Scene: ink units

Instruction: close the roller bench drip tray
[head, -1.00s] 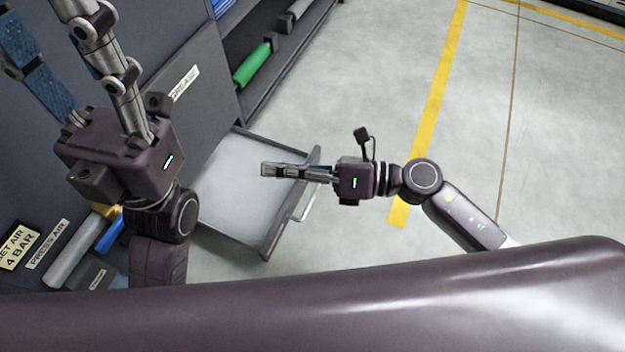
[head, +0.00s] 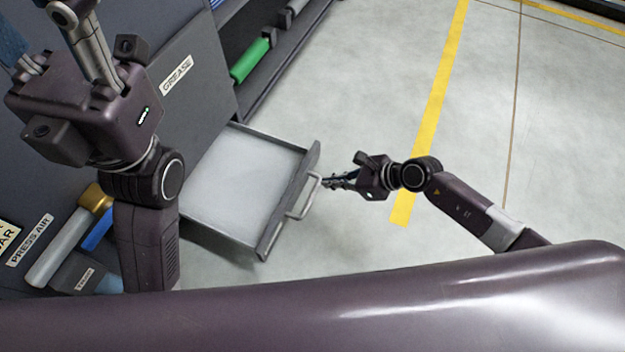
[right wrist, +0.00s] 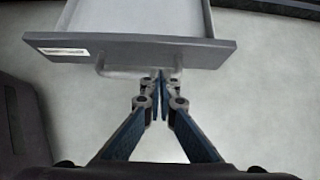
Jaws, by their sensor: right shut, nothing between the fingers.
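The drip tray (head: 243,180) is a shallow grey drawer, pulled out of the dark bench (head: 195,105) low over the floor. Its front panel (head: 288,202) carries a bar handle (head: 304,197). In the right wrist view, the front panel (right wrist: 190,51) and handle (right wrist: 118,72) lie just ahead of the fingers. My right gripper (head: 328,182) is shut and empty, its tips close to the handle; whether they touch it I cannot tell. It also shows in the right wrist view (right wrist: 161,78). My left gripper is at the upper left, its fingers (head: 85,40) partly cut off by the frame.
A shelf with a green roller (head: 250,61) stands beyond the tray. A silver cylinder with a brass end (head: 62,242) and a blue item lie at the lower left. The floor (head: 400,100) to the right, with its yellow line (head: 440,90), is clear.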

